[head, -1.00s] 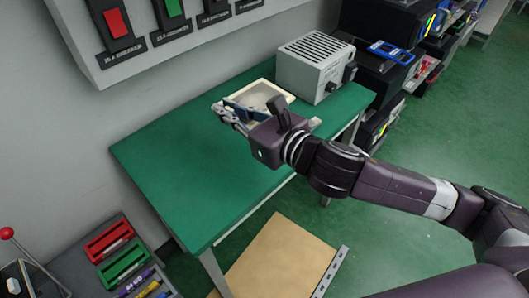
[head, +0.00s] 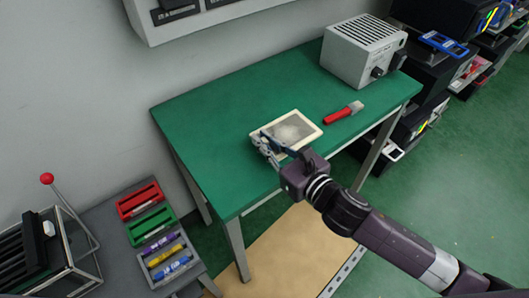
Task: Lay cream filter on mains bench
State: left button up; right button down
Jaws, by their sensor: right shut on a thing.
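The cream filter (head: 290,131), a flat cream frame with a grey mesh face, is at the front middle of the green mains bench (head: 215,125). My right gripper (head: 268,150) is shut on the filter's near left edge. The filter lies about level, over or on the bench top; I cannot tell whether it touches. The gripper and wrist hide its near edge. My left gripper is out of view.
A red-handled brush (head: 343,112) lies on the bench right of the filter. A grey vented box (head: 363,50) stands at the far right end. Left of the bench is a tray of coloured items (head: 150,235) and a red-knobbed lever (head: 47,178). The bench's left part is bare.

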aim_at(264, 159)
jog(key=shift+f+b, duration=0.3)
jog(key=shift+f, duration=1.95)
jog(key=shift+f, duration=0.2)
jog(key=c, duration=2)
grip_release()
